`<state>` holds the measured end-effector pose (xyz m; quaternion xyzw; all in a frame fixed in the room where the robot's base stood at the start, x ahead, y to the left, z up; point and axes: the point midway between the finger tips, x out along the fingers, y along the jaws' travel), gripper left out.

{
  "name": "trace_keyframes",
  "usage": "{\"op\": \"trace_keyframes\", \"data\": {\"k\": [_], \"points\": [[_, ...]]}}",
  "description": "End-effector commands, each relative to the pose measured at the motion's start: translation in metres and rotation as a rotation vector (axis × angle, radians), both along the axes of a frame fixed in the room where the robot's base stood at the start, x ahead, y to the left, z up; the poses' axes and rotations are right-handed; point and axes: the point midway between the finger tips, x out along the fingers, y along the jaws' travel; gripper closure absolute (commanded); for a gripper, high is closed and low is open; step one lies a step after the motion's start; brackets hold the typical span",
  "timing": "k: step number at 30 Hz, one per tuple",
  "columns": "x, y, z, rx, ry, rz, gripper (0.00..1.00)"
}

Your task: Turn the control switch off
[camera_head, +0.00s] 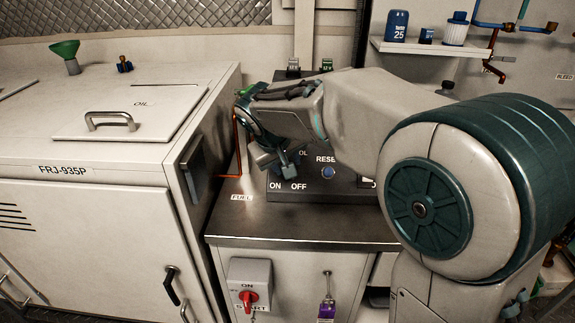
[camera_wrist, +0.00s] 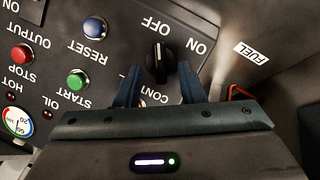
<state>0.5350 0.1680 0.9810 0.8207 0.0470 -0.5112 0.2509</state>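The control switch (camera_wrist: 160,66) is a black rotary knob on the dark panel (camera_wrist: 115,52), seen upside down in the wrist view. OFF and ON are printed around it, and the CONTROL label is partly covered by my gripper. I cannot tell surely which mark the knob points at. My gripper (camera_wrist: 160,76) is open, with one blue finger on each side of the knob; gaps show between fingers and knob. In the head view my gripper (camera_head: 284,160) is in front of the panel (camera_head: 330,190), above its ON and OFF labels, and hides the knob.
Beside the switch are a blue RESET button (camera_wrist: 95,27), a green START button (camera_wrist: 78,79) and a red STOP button (camera_wrist: 23,53). A red rotary switch (camera_head: 249,298) is on the cabinet front below. A copper pipe (camera_head: 238,148) runs close left of my gripper.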

Motion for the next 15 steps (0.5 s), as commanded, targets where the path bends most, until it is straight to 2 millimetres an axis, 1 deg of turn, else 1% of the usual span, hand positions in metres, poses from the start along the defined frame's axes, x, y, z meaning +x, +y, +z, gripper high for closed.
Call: {"op": "trace_keyframes", "data": {"k": [1, 3, 9, 12, 15], "points": [[-0.005, 0.003, 0.012, 0.003, -0.005, 0.002, 0.65], [-0.013, 0.006, 0.027, 0.005, -0.006, 0.003, 0.65], [-0.035, 0.015, 0.066, 0.003, -0.005, 0.003, 0.65], [-0.043, 0.017, 0.08, 0.004, -0.004, 0.003, 0.65], [-0.049, 0.019, 0.09, 0.002, -0.003, 0.003, 0.65]]}}
